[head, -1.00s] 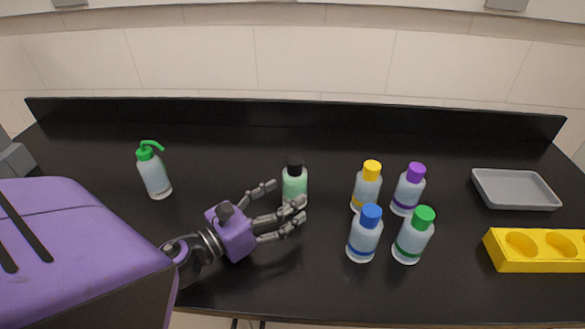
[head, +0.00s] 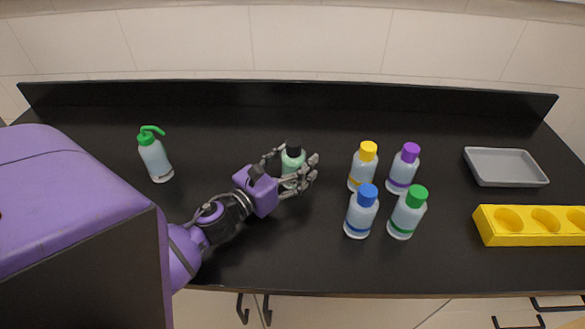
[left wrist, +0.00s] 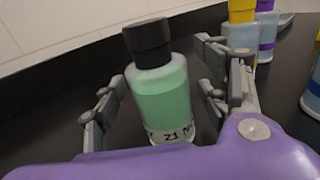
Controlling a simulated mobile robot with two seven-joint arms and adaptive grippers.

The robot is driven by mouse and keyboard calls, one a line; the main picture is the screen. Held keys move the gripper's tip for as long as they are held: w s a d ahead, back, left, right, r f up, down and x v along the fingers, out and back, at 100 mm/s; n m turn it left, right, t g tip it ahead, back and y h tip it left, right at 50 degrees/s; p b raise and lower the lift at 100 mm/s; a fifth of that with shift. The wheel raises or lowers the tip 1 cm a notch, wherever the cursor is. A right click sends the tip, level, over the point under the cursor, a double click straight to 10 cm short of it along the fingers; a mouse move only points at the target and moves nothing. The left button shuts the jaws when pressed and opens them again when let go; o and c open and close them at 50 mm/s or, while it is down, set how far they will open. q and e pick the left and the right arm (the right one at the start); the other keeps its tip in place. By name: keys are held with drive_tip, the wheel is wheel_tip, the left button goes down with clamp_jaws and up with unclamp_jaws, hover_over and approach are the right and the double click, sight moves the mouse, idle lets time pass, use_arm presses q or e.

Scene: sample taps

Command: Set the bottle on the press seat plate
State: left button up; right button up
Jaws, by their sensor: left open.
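A bottle with a black cap and green liquid (head: 292,160) stands upright on the black counter, left of the group of colour-capped bottles. My left gripper (head: 293,172) is open, with its fingers on either side of this bottle. In the left wrist view the bottle (left wrist: 162,95) stands between the open fingers, with a gap showing on its left side; part of a label reading "Z1" shows at its bottom. Its base is hidden by my purple hand there. I see no press seat plate that I can make out. My right gripper is not in view.
Bottles with yellow (head: 364,168), purple (head: 403,170), blue (head: 361,213) and green (head: 408,213) caps stand close to the right. A green-topped wash bottle (head: 155,158) stands at left. A grey tray (head: 505,168) and yellow holed block (head: 535,238) lie at right.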

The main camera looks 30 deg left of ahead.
sight(289, 155)
use_arm(q)
drive_tip(key=shift+s, duration=0.1)
drive_tip(key=shift+c, duration=0.8)
drive_tip(key=c, duration=1.4)
drive_tip(key=shift+r, duration=0.35)
drive_tip(key=shift+c, duration=0.2)
wheel_tip(289, 155, up, 2)
drive_tip(key=shift+r+p, duration=0.2)
drive_tip(key=shift+p, duration=0.1)
drive_tip(key=s+r, duration=0.1)
drive_tip(key=s+d+r, duration=0.1)
drive_tip(key=r, duration=0.1)
drive_tip(key=s+d+r, duration=0.1)
drive_tip(key=r, duration=0.1)
drive_tip(key=shift+s+d+r+p, duration=0.2)
drive_tip(key=shift+s+r+p, duration=0.05)
drive_tip(key=shift+s+p, duration=0.1)
drive_tip(key=s+d+r+p, duration=0.1)
drive_tip(key=s+d+r, duration=0.3)
drive_tip(key=s, duration=0.4)
drive_tip(key=shift+d+r, duration=0.4)
drive_tip(key=shift+d, duration=0.1)
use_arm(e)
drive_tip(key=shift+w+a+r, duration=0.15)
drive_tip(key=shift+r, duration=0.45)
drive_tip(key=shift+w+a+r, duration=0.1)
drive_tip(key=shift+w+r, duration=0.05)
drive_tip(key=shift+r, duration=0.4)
